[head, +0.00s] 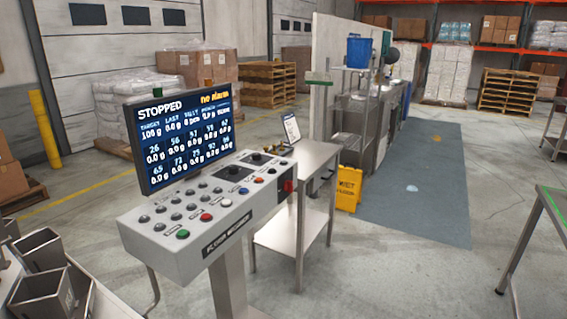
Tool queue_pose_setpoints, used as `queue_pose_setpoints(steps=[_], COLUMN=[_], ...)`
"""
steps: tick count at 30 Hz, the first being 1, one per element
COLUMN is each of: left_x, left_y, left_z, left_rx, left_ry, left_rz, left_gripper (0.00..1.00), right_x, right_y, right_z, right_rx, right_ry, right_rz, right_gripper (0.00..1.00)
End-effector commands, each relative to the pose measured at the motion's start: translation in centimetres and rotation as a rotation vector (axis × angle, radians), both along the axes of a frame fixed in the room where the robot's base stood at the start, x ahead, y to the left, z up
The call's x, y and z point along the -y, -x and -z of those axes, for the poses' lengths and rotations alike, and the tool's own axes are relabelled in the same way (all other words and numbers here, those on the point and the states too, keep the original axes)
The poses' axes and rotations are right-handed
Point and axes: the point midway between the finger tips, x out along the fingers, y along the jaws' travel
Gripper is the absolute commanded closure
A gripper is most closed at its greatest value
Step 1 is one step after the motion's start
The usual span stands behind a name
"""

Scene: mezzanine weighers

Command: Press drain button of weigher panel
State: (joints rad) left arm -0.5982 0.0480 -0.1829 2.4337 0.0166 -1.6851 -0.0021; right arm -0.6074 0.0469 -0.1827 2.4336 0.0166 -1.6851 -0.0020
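The weigher panel (205,225) is a grey sloped console on a post, left of the middle in the head view. Its screen (185,135) reads "STOPPED" and "no alarm" above rows of weights. Small labels beside the buttons are too small to read, so I cannot tell which is drain. Neither of my grippers is in view.
Metal buckets (42,250) stand at the lower left. A steel side table (305,160) with a tablet stands right behind the panel, near a yellow floor sign (348,190). A green-edged table (550,215) is at the right. The floor between is open.

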Motion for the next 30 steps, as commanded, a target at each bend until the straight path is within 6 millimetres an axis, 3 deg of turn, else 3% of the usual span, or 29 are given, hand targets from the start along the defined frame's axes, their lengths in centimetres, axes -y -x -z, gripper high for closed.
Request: queue_pose_setpoints(steps=[3,9,30], left_x=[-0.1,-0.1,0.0], left_y=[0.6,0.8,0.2], left_z=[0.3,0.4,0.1], left_rx=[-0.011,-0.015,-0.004], left_ry=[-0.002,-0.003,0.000], left_rz=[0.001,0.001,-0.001], left_gripper=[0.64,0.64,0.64], right_x=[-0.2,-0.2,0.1], right_y=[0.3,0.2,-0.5], right_z=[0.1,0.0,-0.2], right_rx=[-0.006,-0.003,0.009], right_ry=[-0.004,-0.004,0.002], right_rz=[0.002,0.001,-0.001], right_gripper=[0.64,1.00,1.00])
